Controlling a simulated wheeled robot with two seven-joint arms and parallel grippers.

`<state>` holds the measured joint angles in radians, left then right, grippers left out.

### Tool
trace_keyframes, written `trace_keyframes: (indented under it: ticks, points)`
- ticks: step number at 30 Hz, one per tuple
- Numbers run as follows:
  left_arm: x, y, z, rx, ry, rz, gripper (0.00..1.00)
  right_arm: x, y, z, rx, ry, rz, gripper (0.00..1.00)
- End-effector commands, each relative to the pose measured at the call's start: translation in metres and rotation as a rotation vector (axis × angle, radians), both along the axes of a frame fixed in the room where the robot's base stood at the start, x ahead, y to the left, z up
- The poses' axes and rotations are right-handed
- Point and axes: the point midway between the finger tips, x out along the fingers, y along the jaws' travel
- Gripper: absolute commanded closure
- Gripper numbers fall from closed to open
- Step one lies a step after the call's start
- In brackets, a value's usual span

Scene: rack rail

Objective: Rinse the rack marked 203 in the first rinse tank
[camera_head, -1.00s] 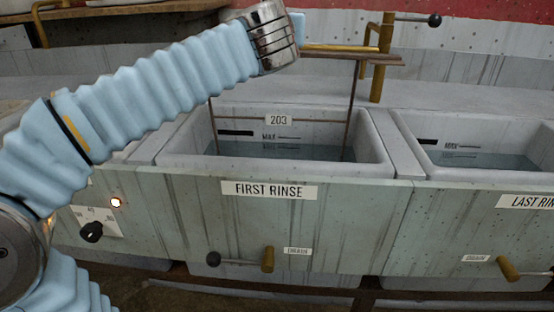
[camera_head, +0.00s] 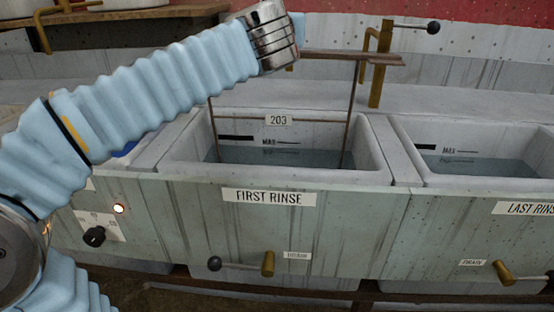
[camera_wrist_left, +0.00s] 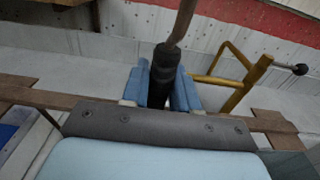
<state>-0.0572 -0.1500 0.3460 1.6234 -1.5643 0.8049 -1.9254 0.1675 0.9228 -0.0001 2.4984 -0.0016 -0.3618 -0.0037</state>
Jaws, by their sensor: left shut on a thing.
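The rack marked 203 shows its number plate (camera_head: 278,120) on a thin crossbar between two upright rods, inside the first rinse tank (camera_head: 376,150). Its brown top bar (camera_head: 340,55) is above the tank. The rods run down to the water (camera_head: 300,157); the rack's lower part is hidden. My left gripper (camera_head: 296,42) is above the tank, its fingers mostly hidden behind the wrist in the head view. In the left wrist view, its blue fingers (camera_wrist_left: 160,88) are shut around a black grip (camera_wrist_left: 165,65) with a brown rod rising from it. My right gripper is out of view.
The last rinse tank (camera_head: 398,150) stands to the right, holding water. A brass post (camera_head: 381,65) with a black-knobbed lever (camera_head: 432,27) stands behind the tanks. Drain handles (camera_head: 267,263) and a dial (camera_head: 94,236) with a lit lamp (camera_head: 119,209) are on the front panel.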

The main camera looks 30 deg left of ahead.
Motion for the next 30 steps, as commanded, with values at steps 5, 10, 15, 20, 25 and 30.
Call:
trace_keyframes:
  ticks: [5, 10, 15, 20, 25, 30]
  points:
    - [-0.003, -0.001, 0.038, 0.0, -0.003, -0.001, 1.0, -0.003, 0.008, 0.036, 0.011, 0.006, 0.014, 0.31]
    - [-0.006, -0.002, 0.062, 0.001, -0.004, -0.001, 1.0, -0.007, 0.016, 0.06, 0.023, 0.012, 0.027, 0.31]
    - [-0.008, -0.003, 0.087, 0.0, -0.004, -0.001, 1.0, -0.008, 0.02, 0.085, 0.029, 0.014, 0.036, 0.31]
    - [-0.01, -0.004, 0.109, -0.001, -0.005, -0.001, 1.0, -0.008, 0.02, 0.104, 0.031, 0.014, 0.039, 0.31]
    - [-0.011, -0.006, 0.127, -0.002, -0.006, -0.002, 1.0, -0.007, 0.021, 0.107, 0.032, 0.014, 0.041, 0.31]
    - [-0.014, -0.006, 0.151, -0.002, -0.006, -0.001, 1.0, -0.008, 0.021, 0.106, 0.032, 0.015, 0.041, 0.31]
